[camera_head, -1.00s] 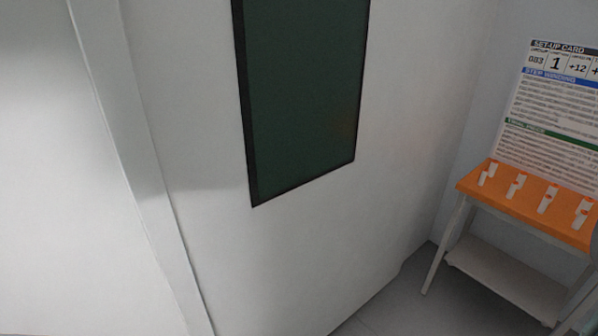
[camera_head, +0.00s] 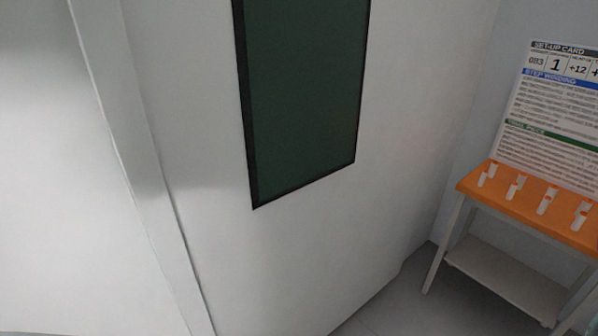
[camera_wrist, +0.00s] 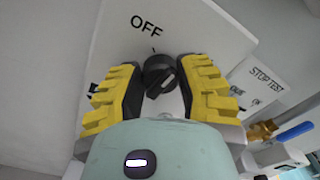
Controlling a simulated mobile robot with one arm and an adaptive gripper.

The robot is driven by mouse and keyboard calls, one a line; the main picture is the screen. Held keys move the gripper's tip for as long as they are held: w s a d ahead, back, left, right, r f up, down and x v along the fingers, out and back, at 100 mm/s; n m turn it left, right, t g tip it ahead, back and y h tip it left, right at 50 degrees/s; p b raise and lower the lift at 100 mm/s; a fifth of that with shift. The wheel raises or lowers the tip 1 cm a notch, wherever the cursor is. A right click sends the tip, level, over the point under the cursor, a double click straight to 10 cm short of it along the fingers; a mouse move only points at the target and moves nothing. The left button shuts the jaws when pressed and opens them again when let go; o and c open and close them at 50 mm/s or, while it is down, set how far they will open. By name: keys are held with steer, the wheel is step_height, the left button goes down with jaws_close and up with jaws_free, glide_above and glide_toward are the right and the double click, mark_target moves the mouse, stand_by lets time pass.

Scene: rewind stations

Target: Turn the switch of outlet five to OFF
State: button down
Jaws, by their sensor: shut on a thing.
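In the wrist view a black round switch knob (camera_wrist: 158,72) sits on a pale plate (camera_wrist: 112,40) below the printed word OFF (camera_wrist: 146,27). A short dark tick lies between the word and the knob. My gripper (camera_wrist: 159,84) has its yellow ribbed fingers on either side of the knob and is shut on it. A light streak shows on the knob's face, but I cannot tell for sure where the switch points. No outlet number is readable. The head view shows neither the switch nor my gripper.
Right of the knob are a STOP TEST label (camera_wrist: 267,83), a brass-coloured fitting (camera_wrist: 260,131) and a blue part (camera_wrist: 293,133). In the head view, a dark green panel (camera_head: 305,95) is on a white wall; an orange-topped stand (camera_head: 525,208) and set-up card (camera_head: 555,110) are at right.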

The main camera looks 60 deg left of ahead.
steer(key=n+p, duration=0.1)
steer(key=n, duration=0.4)
steer(key=shift+w+n, duration=0.1)
steer(key=shift+n, duration=0.2)
steer(key=shift+w+a+f+n+p, duration=0.1)
steer(key=shift+n+p, duration=0.3)
steer(key=shift+n, duration=0.75)
steer(key=shift+f+n+p, duration=0.1)
steer(key=shift+n+p, duration=0.25)
steer(key=shift+n, duration=0.8)
steer(key=c, duration=0.9)
jaws_free()
steer(key=shift+w, duration=0.1)
steer(key=shift+c, duration=0.2)
steer(key=o, duration=0.4)
steer(key=shift+r, duration=0.1)
steer(key=shift+s+a, duration=0.2)
steer(key=shift+a, duration=1.8)
steer(key=shift+s+a, duration=0.2)
steer(key=shift+a, duration=1.75)
steer(key=shift+s+a, duration=0.2)
steer(key=shift+a, duration=1.8)
